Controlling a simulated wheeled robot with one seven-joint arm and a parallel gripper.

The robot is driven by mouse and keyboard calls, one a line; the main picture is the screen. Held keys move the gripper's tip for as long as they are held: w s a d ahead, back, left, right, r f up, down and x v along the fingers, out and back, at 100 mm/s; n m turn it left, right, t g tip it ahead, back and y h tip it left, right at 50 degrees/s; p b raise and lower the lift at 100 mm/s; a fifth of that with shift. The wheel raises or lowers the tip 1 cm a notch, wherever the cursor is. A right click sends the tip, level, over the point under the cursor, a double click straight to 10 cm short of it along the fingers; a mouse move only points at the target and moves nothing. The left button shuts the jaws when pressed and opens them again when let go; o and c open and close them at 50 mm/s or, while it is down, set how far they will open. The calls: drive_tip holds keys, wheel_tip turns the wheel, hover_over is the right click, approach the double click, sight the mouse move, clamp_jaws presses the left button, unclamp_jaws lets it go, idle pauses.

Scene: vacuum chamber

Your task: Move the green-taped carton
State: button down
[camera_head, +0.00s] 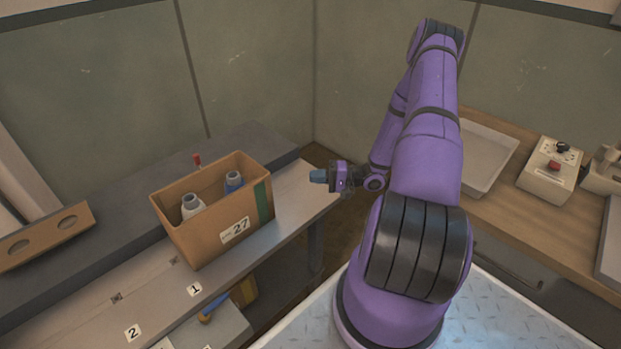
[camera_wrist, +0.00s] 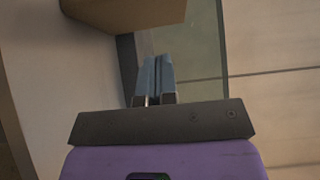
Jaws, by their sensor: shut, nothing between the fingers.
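The carton (camera_head: 205,235) is an open brown box with a green tape strip on its right end and a "27" label on its front. It stands upright on the grey bench at the left in the head view. Two grey-white bottles, one with blue on it, and something red-topped show inside or just behind it. My gripper (camera_head: 318,176) is to the right of the carton, apart from it, pointing left. Its blue fingers (camera_wrist: 155,80) are together and empty in the wrist view. Part of a brown box, likely the carton (camera_wrist: 125,12), shows at the top there.
The bench (camera_head: 90,305) has number labels 1 and 2 in front of the carton. A blue-handled tool (camera_head: 213,306) lies lower down. A wooden rack with holes (camera_head: 45,240) is at the left. A white tray (camera_head: 487,156) and a control box (camera_head: 549,172) stand on the right counter.

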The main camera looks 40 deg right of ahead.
drive_tip(key=w+a, duration=0.5)
drive_tip(key=a, duration=0.4)
drive_tip(key=shift+a, duration=0.3)
